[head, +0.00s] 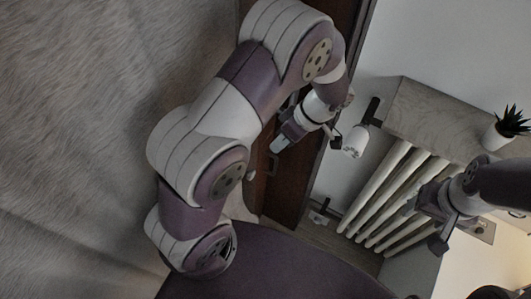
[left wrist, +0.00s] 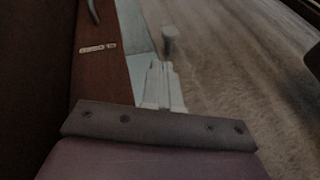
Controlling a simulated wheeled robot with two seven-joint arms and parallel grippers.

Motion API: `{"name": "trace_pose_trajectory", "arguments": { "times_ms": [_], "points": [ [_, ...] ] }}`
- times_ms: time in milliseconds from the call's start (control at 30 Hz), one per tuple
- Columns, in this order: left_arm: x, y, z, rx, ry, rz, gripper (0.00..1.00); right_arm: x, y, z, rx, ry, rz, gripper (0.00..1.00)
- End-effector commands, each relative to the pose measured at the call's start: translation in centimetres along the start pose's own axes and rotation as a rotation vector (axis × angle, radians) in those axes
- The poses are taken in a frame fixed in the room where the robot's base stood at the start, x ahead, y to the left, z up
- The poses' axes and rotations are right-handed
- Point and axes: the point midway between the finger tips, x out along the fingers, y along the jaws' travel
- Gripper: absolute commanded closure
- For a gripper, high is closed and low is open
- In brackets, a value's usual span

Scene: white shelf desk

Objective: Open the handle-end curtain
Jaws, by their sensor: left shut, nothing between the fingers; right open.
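A grey-brown, fur-textured curtain (head: 80,120) fills the left of the head view; a similar surface (left wrist: 235,90) fills the right of the left wrist view. A dark reddish-brown door-like panel (head: 292,188) stands beside it, with a small metal handle (head: 273,166). My left gripper (head: 280,144) is shut and empty in front of the panel, near its curtain-side edge. Its pale fingers (left wrist: 163,90) are together in the left wrist view, apart from the curtain as far as I can tell. My right gripper (head: 426,226) is open and empty at the right, by the radiator.
A white radiator (head: 378,190) stands under a grey shelf (head: 425,118) with a potted plant (head: 497,135). A white cylindrical object (head: 356,142) is near the panel's right edge. In the left wrist view, a metal plate (left wrist: 98,47) sits on the brown wood, and a blurred knob-like object (left wrist: 168,40) stands beyond my fingers.

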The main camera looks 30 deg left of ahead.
Motion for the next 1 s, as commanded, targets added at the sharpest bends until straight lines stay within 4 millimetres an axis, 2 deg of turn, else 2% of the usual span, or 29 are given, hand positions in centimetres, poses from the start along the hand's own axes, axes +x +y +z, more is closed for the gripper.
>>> {"name": "trace_pose_trajectory", "arguments": {
  "times_ms": [167,200,300,500,600,1000],
  "points": [
    [3.2,0.3,0.3,-0.008,-0.002,0.0,1.0,2.9,0.0,0.3,0.0,0.0,0.0,0.36],
    [3.1,-0.1,-0.1,-0.006,0.0,-0.003,1.0,1.7,0.0,0.3,0.0,-0.002,0.0,0.36],
    [5.0,-0.2,-0.1,-0.004,-0.002,-0.005,1.0,0.8,0.0,0.1,0.0,0.001,0.0,0.36],
    [8.3,-0.1,-0.1,-0.005,-0.002,-0.003,1.0,-0.1,0.0,0.0,0.0,0.0,0.0,0.36],
    [9.2,-0.1,0.0,-0.004,-0.002,-0.002,1.0,-0.2,0.0,0.0,0.0,0.0,0.0,0.36],
    [9.8,0.0,0.1,-0.004,-0.003,0.001,1.0,-0.2,0.0,0.0,0.0,0.0,0.0,0.36]
  ]
}}
